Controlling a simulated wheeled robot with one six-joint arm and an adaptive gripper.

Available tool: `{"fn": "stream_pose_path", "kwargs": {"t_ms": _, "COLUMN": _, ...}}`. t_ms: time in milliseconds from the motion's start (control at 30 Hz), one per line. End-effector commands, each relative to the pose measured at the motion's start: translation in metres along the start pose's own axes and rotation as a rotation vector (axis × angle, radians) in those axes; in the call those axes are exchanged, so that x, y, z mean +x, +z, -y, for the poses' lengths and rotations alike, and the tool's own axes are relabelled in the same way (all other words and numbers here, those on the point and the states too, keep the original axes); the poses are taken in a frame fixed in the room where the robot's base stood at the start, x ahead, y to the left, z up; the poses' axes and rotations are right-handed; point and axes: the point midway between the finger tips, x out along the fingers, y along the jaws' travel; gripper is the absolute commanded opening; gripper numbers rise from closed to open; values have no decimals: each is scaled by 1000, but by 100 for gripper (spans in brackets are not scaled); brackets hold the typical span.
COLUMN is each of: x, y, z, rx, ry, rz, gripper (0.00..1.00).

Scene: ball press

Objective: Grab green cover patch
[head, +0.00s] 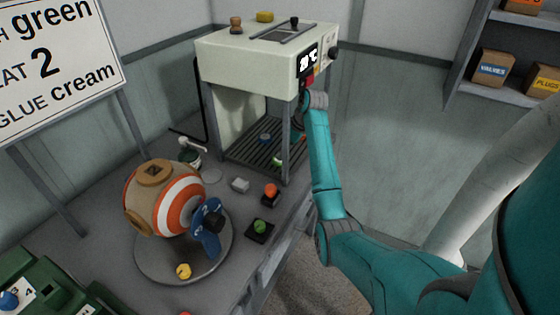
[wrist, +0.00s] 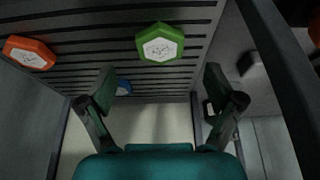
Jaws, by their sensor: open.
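The green cover patch (wrist: 160,42) is a hexagon with a green rim and a pale marked face. It lies on the dark slatted rack (wrist: 90,30) inside the press and shows partly in the head view (head: 277,162). My gripper (wrist: 160,74) is open and empty, its two fingers spread to either side of the patch's line in the wrist view. The patch appears beyond the fingertips, not between them. An orange patch (wrist: 28,53) lies at the left. A blue patch (wrist: 123,88) is partly hidden by the left finger. In the head view my gripper is hidden at the press.
The cream press (head: 245,55) stands on grey posts (head: 286,140) close to my arm. A striped ball (head: 165,198) sits on a round plate (head: 150,272). A green knob (head: 260,227) and an orange knob (head: 271,190) stand on the bench. Shelves with boxes (head: 493,68) are right.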

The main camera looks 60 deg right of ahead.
Motion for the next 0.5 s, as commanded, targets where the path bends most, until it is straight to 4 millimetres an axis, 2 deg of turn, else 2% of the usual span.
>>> {"fn": "stream_pose_path", "kwargs": {"t_ms": 300, "x": 40, "y": 0, "z": 1, "rx": 1, "ry": -3, "rz": 2, "gripper": 92}}
{"fn": "stream_pose_path", "kwargs": {"t_ms": 500, "x": 48, "y": 0, "z": 0, "rx": 0, "ry": -1, "rz": 1, "gripper": 92}}
